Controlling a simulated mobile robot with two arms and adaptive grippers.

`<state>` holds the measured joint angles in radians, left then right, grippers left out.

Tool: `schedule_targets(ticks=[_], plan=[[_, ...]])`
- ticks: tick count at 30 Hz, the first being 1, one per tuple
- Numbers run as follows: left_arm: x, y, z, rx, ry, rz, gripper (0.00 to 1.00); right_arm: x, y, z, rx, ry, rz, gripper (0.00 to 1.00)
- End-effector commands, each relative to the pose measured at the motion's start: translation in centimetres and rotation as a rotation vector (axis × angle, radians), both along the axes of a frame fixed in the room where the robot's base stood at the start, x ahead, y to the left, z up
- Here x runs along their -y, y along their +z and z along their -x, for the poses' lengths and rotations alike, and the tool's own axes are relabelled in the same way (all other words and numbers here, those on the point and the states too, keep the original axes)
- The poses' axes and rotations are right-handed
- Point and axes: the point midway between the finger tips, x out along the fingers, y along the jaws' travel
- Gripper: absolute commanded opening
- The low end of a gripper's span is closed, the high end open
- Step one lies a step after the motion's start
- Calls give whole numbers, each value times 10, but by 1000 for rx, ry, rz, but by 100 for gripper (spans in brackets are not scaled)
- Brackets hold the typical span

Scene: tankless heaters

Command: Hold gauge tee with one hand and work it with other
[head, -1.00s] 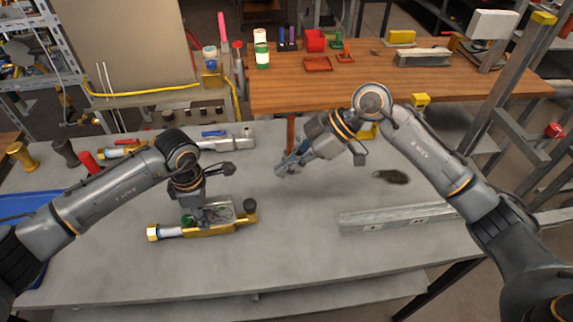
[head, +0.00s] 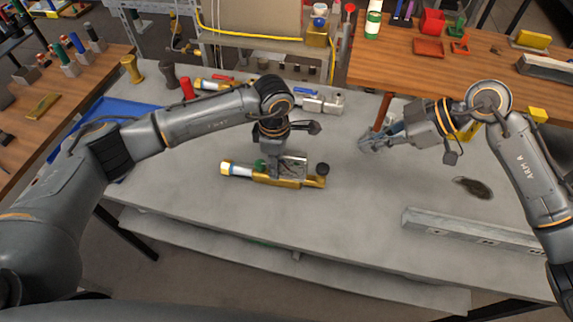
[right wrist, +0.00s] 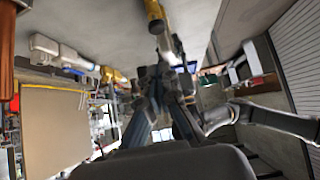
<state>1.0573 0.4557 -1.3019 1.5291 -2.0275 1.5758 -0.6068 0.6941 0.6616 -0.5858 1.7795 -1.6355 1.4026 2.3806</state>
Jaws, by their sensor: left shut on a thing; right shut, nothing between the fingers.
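The gauge tee (head: 315,182) is a brass-coloured body with a pale section and brass nut at its left end and a dark round knob at its right end. It lies on the grey bench. My left gripper (head: 280,173) is shut on its middle from above and hides part of it; a bit of green shows beside the fingers. My right gripper (head: 366,146) is shut and empty above the bench, to the right of the tee and apart from it. Its fingers (right wrist: 158,45) also show, dark, in the right wrist view.
On the grey bench (head: 340,225), a long metal channel (head: 470,231) lies at the right and a dark flat patch (head: 473,187) behind it. A blue tray (head: 100,113), a red cylinder (head: 187,88) and grey fittings (head: 322,104) are at the back and left. The front middle is clear.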

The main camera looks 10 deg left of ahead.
Motion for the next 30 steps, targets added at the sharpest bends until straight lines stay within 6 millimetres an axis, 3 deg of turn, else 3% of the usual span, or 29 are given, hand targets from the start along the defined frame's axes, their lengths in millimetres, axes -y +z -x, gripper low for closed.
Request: schedule_targets(ticks=[8,15,23,30], plan=[[0,0,0,1,0,0,0,0,0,0,0,0,0,0],[0,0,0,1,0,0,0,-1,23,1,-3,0,4,0],[0,0,0,1,0,0,0,-2,21,1,-5,1,4,0],[0,0,0,1,0,0,0,-25,-2,-1,-7,2,1,0]])
